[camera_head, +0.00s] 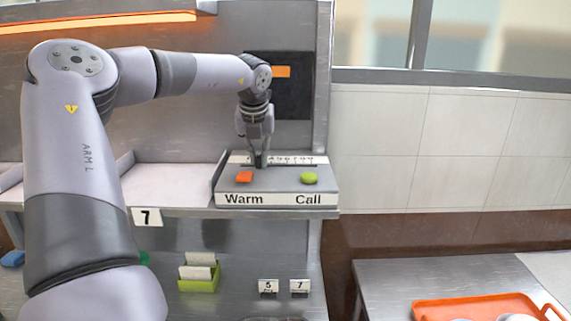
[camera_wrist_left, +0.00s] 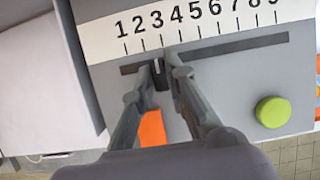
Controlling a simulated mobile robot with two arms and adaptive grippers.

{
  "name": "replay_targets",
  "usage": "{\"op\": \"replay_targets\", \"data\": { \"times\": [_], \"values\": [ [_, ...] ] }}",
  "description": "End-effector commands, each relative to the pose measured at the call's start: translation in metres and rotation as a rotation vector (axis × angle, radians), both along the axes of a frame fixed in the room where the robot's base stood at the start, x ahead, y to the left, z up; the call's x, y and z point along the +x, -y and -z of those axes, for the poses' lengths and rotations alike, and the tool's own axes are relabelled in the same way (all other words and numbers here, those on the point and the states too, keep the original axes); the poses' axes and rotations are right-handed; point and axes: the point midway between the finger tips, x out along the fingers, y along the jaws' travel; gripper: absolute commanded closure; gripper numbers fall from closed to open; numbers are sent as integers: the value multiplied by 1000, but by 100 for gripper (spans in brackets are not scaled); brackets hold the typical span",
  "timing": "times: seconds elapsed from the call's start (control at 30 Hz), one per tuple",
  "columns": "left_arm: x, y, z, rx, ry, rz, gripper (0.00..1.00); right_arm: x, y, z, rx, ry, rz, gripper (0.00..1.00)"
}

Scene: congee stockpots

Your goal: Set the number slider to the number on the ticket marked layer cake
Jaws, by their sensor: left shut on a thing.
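The number slider is a slot (camera_wrist_left: 235,48) under a printed scale of digits (camera_wrist_left: 195,16) on a grey panel (camera_head: 280,178). My left gripper (camera_head: 259,163) reaches down to the slot near the scale's left end. In the left wrist view its fingers (camera_wrist_left: 163,72) are shut on the dark slider knob (camera_wrist_left: 161,82), close to the 2 and 3 marks; the exact mark is hard to tell. Two small white tickets hang below the shelf: one reads 5 (camera_head: 268,286), the other 7 (camera_head: 299,286). Their small words are unreadable. My right gripper is out of view.
An orange button (camera_head: 244,177) over "Warm" and a green button (camera_head: 309,178) over "Call" sit on the panel; both show in the wrist view. A green holder (camera_head: 198,284) holds cards. An orange tray (camera_head: 470,309) lies lower right.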

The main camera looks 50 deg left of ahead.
Motion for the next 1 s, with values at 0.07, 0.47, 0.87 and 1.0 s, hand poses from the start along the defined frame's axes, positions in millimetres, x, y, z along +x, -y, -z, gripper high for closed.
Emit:
{"op": "replay_targets", "data": {
  "times": [0.07,0.47,0.87,1.0],
  "values": [
    [-7,-6,0,-1,6,-1,100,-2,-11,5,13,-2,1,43],
    [-15,-12,-2,2,4,0,100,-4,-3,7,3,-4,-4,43],
    [-15,-12,-1,0,3,0,67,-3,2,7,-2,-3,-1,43],
    [-15,-12,-1,-1,3,-1,67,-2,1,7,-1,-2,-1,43]
  ]
}}
